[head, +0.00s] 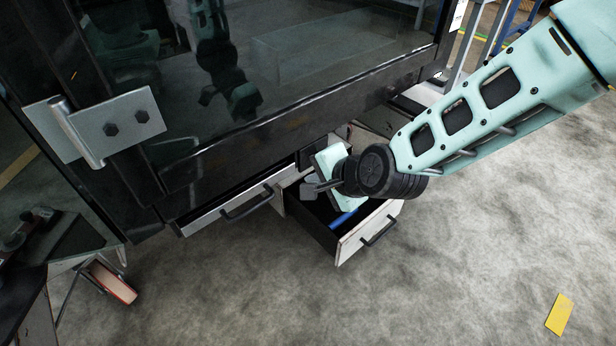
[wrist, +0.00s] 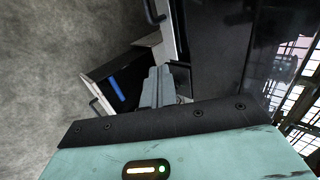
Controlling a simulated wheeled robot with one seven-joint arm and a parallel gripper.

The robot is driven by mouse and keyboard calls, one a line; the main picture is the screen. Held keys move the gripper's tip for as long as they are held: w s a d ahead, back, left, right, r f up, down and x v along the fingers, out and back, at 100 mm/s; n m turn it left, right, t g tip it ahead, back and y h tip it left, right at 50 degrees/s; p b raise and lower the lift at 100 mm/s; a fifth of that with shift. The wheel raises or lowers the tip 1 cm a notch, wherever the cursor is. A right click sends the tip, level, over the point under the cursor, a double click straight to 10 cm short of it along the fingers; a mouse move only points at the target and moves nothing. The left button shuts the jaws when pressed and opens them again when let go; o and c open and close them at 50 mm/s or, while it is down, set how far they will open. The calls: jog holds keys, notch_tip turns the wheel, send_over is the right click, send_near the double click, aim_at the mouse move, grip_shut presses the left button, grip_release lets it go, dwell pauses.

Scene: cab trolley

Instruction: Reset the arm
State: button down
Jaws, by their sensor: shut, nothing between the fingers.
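My gripper (head: 318,188) is at the end of my mint-green arm, in front of the dark cab and above an open drawer (head: 352,246). Its fingers are shut and empty, and they also show in the wrist view (wrist: 158,84). The drawer has a pale front with a black handle and is pulled out under the cab. A blue object (head: 342,219) lies inside it and also shows in the wrist view (wrist: 117,89). My wrist hides part of the drawer.
A closed drawer (head: 225,209) with a black handle is left of the open one. The dark glass cab (head: 270,65) stands close behind my gripper. A metal hinge (head: 95,125) sticks out at left. A trolley wheel (head: 112,282) is at lower left. The floor at right is clear apart from a yellow marking (head: 559,314).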

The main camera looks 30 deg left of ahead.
jog(key=shift+d, duration=0.1)
dwell(0.5)
jog(key=s+d+r+n+g+h, duration=0.1)
jog(key=s+d+r+n+h, duration=0.3)
jog(key=d, duration=0.7)
jog(key=s+d+r+n+g+h, duration=0.1)
jog(key=s+d+r+n, duration=0.5)
jog(key=d, duration=0.5)
jog(key=s+d+r+n+g+h, duration=0.1)
jog(key=s+d+r+n+h, duration=0.15)
jog(key=s+d, duration=0.6)
notch_tip(320, 180, up, 28)
jog(key=w+d+p, duration=0.1)
jog(key=d+p, duration=0.1)
jog(key=p, duration=2.5)
jog(key=shift+w+d+g+h, duration=0.3)
jog(key=shift+w+d+h, duration=0.05)
jog(key=shift+d, duration=0.05)
jog(key=c, duration=2.1)
grip_release()
jog(key=shift+f+m, duration=0.1)
jog(key=shift+m, duration=0.15)
jog(key=shift+c, duration=0.2)
